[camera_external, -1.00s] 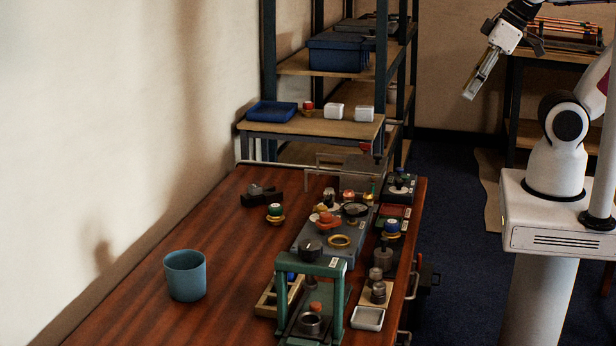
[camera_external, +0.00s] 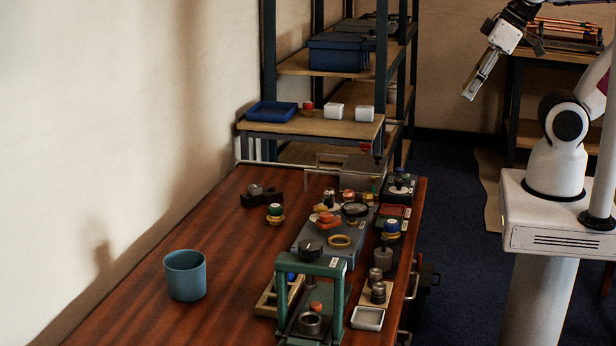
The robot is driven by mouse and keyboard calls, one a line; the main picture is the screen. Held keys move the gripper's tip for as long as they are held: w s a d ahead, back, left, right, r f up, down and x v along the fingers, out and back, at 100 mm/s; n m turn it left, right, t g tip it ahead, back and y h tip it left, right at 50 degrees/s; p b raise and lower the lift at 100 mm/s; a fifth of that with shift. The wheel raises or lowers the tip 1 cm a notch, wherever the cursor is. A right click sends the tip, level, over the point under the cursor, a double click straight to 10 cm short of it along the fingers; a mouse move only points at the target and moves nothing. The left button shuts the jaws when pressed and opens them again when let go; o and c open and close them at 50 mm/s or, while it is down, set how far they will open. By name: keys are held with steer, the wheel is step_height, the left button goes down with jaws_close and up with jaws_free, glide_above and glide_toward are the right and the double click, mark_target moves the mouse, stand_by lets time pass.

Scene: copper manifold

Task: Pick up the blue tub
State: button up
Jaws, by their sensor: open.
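A blue tub (camera_external: 185,277) stands upright on the left part of the wooden table, with its open top facing up. It looks empty, though its bottom inside is hidden. My gripper (camera_external: 469,92) is at the upper right, high up and far from the tub. It points down and to the left, open, with nothing seen between its fingers.
A green press-like frame (camera_external: 312,268) and several small parts crowd the table's right side. A grey plate (camera_external: 318,245) carries some of them. A shelf rack (camera_external: 381,80) with blue bins (camera_external: 338,52) stands behind. The wooden table (camera_external: 140,312) is bare around the tub.

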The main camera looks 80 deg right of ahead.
steer(key=shift+o, duration=0.4)
steer(key=o, duration=1.1)
steer(key=shift+c, duration=0.2)
steer(key=shift+w, duration=0.15)
steer(key=w+a+r+n+t, duration=0.1)
steer(key=w, duration=0.8)
steer(key=w+a+r+t, duration=0.1)
steer(key=w+a, duration=0.1)
steer(key=w, duration=0.8)
steer(key=w+a+f+n+t+y, duration=0.1)
steer(key=w+a+f, duration=0.25)
steer(key=w, duration=0.45)
steer(key=w+a+f+n, duration=0.15)
steer(key=w+a, duration=0.25)
steer(key=w, duration=0.5)
steer(key=w+a+f+n+t+y, duration=0.1)
steer(key=w+a+f+n+y, duration=0.15)
steer(key=w+a+f, duration=0.8)
steer(key=a+f+y, duration=0.1)
steer(key=a+f, duration=0.4)
steer(key=f, duration=0.2)
steer(key=w+a+f+y, duration=0.1)
steer(key=a+f+y, duration=0.1)
steer(key=a+f, duration=0.4)
step_height(320, 180, down, 2)
steer(key=shift+w+f+n+t, duration=0.2)
steer(key=shift+f+n+t, duration=0.1)
steer(key=shift+n, duration=0.1)
